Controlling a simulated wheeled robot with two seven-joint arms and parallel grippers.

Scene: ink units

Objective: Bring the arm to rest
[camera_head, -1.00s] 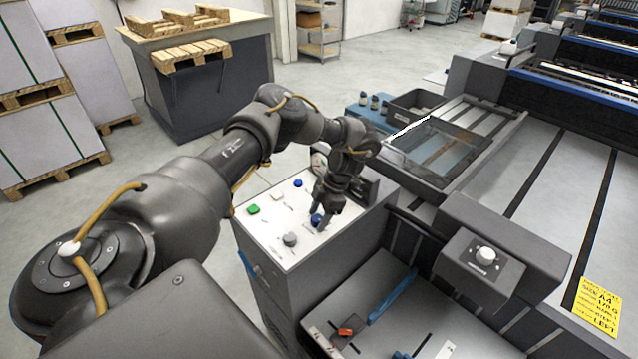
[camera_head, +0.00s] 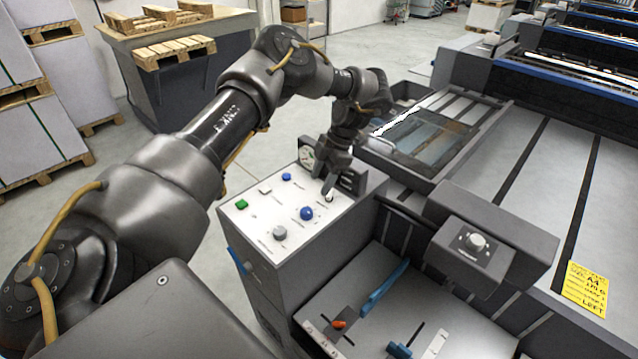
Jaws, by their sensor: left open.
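My left arm comes in from the left and reaches over the white control panel (camera_head: 262,232). My left gripper (camera_head: 328,184) is open, pointing down above the panel's back right part, near a small switch. I cannot tell whether it touches anything. A blue knob (camera_head: 306,213) stands on the panel in front of the gripper, clear of it. A grey knob (camera_head: 280,233), a green button (camera_head: 242,204) and another blue button (camera_head: 286,177) are also on the panel. My right gripper is not in view.
A dark box with a white knob (camera_head: 475,241) juts out at the right. A blue lever (camera_head: 385,288) lies below. A yellow note (camera_head: 586,289) is at the far right. Open floor lies behind the panel.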

